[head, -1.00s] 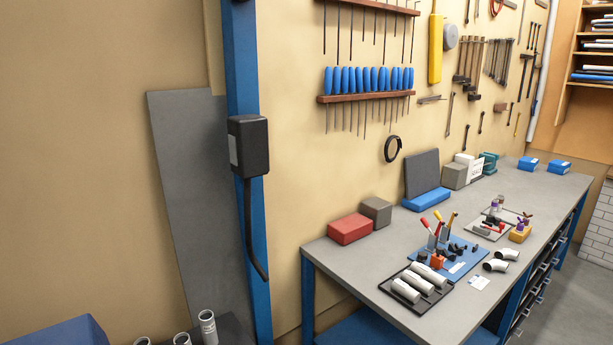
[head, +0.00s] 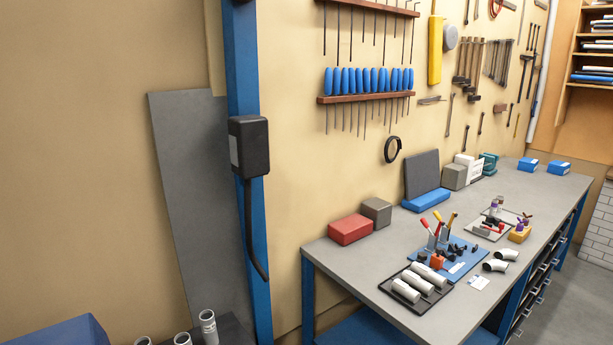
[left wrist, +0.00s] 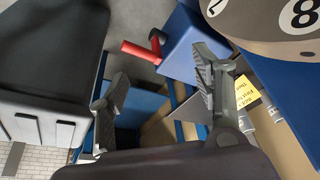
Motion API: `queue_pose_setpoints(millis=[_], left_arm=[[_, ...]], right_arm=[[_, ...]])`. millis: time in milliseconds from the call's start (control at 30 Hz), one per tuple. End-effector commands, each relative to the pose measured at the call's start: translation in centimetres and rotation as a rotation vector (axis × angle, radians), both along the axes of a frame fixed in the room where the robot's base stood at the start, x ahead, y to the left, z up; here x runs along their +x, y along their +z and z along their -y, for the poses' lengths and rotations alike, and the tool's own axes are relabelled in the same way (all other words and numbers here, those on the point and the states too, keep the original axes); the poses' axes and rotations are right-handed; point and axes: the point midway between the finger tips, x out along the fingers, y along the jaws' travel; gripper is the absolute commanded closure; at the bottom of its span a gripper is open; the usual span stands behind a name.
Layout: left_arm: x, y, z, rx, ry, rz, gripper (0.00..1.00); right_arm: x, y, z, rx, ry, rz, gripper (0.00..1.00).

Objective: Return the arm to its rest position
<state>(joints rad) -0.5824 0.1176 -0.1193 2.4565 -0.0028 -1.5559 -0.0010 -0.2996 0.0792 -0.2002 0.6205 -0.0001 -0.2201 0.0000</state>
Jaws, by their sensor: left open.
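My left gripper (left wrist: 160,95) shows in the left wrist view with its two grey fingers spread apart. Nothing is between the fingers. Behind it in that view are a blue block-shaped body (left wrist: 190,45) with a red handle (left wrist: 143,52), and a blue-edged opening below. Neither of my arms shows in the head view, and my right gripper is in no view.
In the head view a grey workbench (head: 340,262) stands along the wall at the right. It bears a black tray (head: 418,307) with white cylinders, a red box (head: 350,229) and a blue mat (head: 470,262). A blue post (head: 245,60) stands left of it.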

Motion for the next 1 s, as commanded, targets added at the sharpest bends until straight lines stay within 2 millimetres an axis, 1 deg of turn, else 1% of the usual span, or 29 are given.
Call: queue_pose_setpoints(millis=[33,167,267,367,467,567,600,667,700,733,767,800,867,900,967,1000], left_arm=[[0.3,-1.8,0.1,0.001,-0.001,-0.01,0.41],[0.9,-5.0,0.2,0.001,-0.003,-0.02,0.41],[1.2,-7.7,0.3,0.0,-0.005,-0.03,0.41],[1.4,-10.9,0.3,0.001,-0.007,-0.04,0.41],[1.4,-14.7,0.4,0.002,-0.009,-0.054,0.41],[1.1,-19.6,0.4,0.002,-0.011,-0.071,0.41],[0.8,-22.0,0.4,0.003,-0.013,-0.079,0.41],[0.1,-26.0,0.3,0.004,-0.015,-0.093,0.41],[-0.4,-28.5,0.2,0.005,-0.017,-0.101,0.41],[-1.0,-30.5,0.2,0.007,-0.018,-0.109,0.41],[-1.6,-32.3,0.1,0.007,-0.019,-0.116,0.41],[-2.4,-34.7,0.0,0.008,-0.02,-0.124,0.41],[-4.0,-38.2,-0.2,0.01,-0.023,-0.137,0.41],[-5.1,-40.3,-0.4,0.011,-0.026,-0.146,0.41],[-7.0,-43.5,-0.7,0.012,-0.029,-0.16,0.41],[-8.3,-45.4,-0.9,0.013,-0.031,-0.168,0.41]], right_arm=[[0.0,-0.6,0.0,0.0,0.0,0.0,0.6],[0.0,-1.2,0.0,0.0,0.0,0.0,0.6],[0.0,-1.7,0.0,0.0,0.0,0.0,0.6],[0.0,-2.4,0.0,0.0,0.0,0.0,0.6],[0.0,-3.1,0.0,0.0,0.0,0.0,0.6],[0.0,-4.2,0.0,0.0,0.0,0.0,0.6],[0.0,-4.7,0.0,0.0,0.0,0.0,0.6],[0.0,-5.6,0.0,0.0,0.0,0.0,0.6],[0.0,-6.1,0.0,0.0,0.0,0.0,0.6],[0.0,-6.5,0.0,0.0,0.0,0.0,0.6],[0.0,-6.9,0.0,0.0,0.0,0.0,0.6],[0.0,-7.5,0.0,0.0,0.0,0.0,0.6],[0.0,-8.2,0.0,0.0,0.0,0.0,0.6],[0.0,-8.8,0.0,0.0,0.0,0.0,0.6],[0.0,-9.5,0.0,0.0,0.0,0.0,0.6],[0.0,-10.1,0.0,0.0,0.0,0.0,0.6]])
